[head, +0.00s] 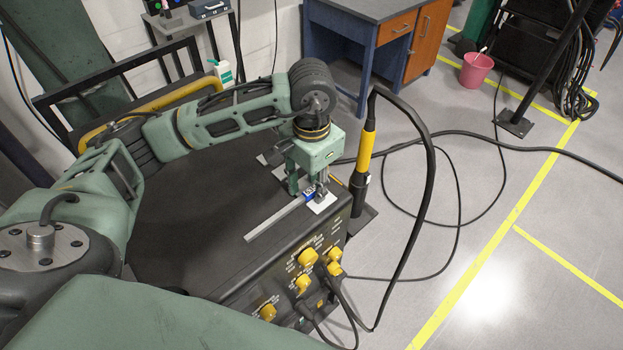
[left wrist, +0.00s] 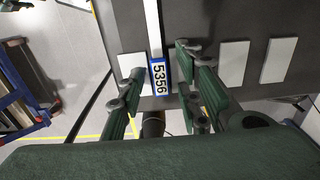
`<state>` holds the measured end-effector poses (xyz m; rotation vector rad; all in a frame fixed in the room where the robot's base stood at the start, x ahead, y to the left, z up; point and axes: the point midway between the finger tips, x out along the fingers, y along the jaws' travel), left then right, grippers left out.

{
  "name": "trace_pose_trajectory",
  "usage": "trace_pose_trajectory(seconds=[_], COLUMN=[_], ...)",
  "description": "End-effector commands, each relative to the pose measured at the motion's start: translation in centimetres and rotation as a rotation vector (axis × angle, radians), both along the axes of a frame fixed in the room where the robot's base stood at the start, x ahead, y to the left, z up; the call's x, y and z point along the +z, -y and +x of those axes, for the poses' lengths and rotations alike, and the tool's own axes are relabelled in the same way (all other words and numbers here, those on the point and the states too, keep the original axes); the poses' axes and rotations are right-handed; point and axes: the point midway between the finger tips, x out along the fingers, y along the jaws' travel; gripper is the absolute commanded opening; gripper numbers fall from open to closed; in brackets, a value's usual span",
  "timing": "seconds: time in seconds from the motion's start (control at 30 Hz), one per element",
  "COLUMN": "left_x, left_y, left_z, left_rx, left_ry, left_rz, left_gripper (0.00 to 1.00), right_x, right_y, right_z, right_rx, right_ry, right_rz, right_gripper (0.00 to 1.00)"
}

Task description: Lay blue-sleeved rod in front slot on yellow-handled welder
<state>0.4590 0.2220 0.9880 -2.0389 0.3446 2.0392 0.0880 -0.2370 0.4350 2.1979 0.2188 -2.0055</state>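The light grey rod (head: 272,222) with a blue sleeve (head: 309,192) is over the dark top of the welder (head: 190,215), its sleeved end at the front white pad (head: 324,204). The welder has a yellow handle (head: 160,101). In the left wrist view the blue sleeve (left wrist: 160,77) reads 5356 and lies beside or over the edge of the white pad (left wrist: 130,70). My left gripper (head: 310,187) is just above the sleeve. Its fingers (left wrist: 158,68) stand apart on both sides of the rod, with gaps. Whether the rod rests fully is unclear. My right gripper is not in view.
Two more white pads (left wrist: 233,63) (left wrist: 278,61) lie along the top. A torch with a yellow grip (head: 365,152) and black cable stands close beside the welder's right end. Yellow knobs (head: 308,257) and cables are on the front panel. A desk (head: 375,10) stands behind.

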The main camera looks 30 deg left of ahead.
Motion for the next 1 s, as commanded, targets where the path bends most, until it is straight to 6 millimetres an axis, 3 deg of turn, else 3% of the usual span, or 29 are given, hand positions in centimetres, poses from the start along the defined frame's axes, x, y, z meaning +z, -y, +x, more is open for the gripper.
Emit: trace_pose_trajectory(seconds=[0.27,0.3,0.4,0.7,1.0], left_x=[2.0,2.4,4.8,11.2,13.2], left_y=[0.0,0.1,0.0,0.0,0.0], left_z=[0.1,0.3,0.3,0.1,0.0], left_rx=[0.000,-0.001,-0.001,0.001,0.001], left_ry=[0.002,0.009,0.009,0.005,0.000], left_rz=[-0.002,-0.002,0.000,0.000,0.000], left_gripper=[0.32,0.32,0.32,0.32,0.32], right_x=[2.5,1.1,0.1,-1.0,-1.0], right_y=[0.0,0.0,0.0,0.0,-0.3], right_z=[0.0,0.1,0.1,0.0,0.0], right_rx=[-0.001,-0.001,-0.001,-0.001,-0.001], right_ry=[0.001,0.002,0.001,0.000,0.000], right_rz=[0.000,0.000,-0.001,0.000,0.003], right_gripper=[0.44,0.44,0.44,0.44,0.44])
